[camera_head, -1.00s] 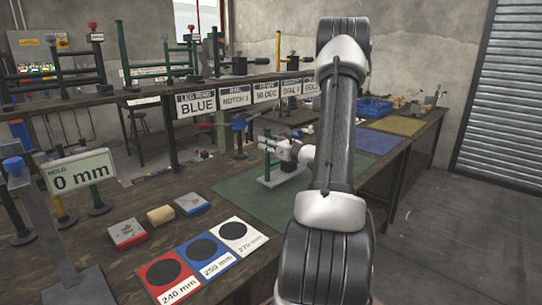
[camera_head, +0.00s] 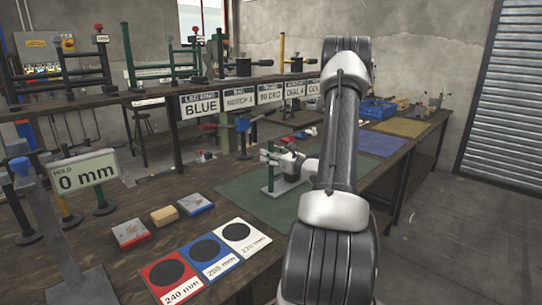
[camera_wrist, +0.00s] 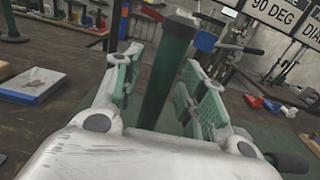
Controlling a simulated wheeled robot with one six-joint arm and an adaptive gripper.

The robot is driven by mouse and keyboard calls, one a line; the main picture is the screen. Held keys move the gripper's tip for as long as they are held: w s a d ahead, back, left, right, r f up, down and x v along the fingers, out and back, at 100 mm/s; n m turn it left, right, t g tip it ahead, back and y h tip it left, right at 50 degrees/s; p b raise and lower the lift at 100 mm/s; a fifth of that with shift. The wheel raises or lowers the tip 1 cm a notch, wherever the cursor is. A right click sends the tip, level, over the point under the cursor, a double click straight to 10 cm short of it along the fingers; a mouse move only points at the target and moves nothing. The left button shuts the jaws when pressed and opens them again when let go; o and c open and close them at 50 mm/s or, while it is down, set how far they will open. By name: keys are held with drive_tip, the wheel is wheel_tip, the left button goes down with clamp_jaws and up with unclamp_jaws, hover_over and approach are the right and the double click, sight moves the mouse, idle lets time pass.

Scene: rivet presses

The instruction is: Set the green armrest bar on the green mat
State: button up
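The green armrest bar (camera_head: 270,178) stands upright at the far left part of the green mat (camera_head: 308,204), and its foot appears to rest on the mat. In the wrist view the bar (camera_wrist: 168,70) is a dark green post with a grey top, rising between my fingers. My gripper (camera_head: 271,157) is at the bar's upper part. In the wrist view my gripper (camera_wrist: 160,88) has its green-padded fingers spread on both sides of the bar, with visible gaps. The bar's lower end is hidden there by my gripper's body.
Red, blue and white measure cards (camera_head: 208,257) lie on the near bench, with small blocks (camera_head: 165,215) behind them. A 0 mm gauge (camera_head: 85,176) stands at left. A labelled shelf (camera_head: 150,92) runs behind. Blue (camera_head: 378,143) and yellow mats (camera_head: 405,127) lie beyond.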

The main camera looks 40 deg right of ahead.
drive_tip(key=s+d, duration=0.2)
drive_tip(key=s, duration=1)
drive_tip(key=s+a+r+n+g+y, duration=0.1)
drive_tip(key=a+r+n+g+y, duration=0.3)
drive_tip(key=a, duration=0.6)
drive_tip(key=a+r+n+g+y, duration=0.25)
drive_tip(key=a+n, duration=0.35)
drive_tip(key=a, duration=0.3)
drive_tip(key=s+a+r+n+g, duration=0.1)
drive_tip(key=s+a+n+g, duration=0.5)
drive_tip(key=s+a+n, duration=0.25)
drive_tip(key=s+a+r+n+g+h, duration=0.2)
drive_tip(key=s+a+n+g+h, duration=0.15)
drive_tip(key=s+n, duration=0.55)
drive_tip(key=s+d+r+n+t+h, duration=0.2)
drive_tip(key=d+r+n+h, duration=0.2)
drive_tip(key=n, duration=0.3)
drive_tip(key=shift+s+d+r+t+h, duration=0.3)
drive_tip(key=shift+s+d+h, duration=0.05)
drive_tip(key=shift+d+h, duration=0.45)
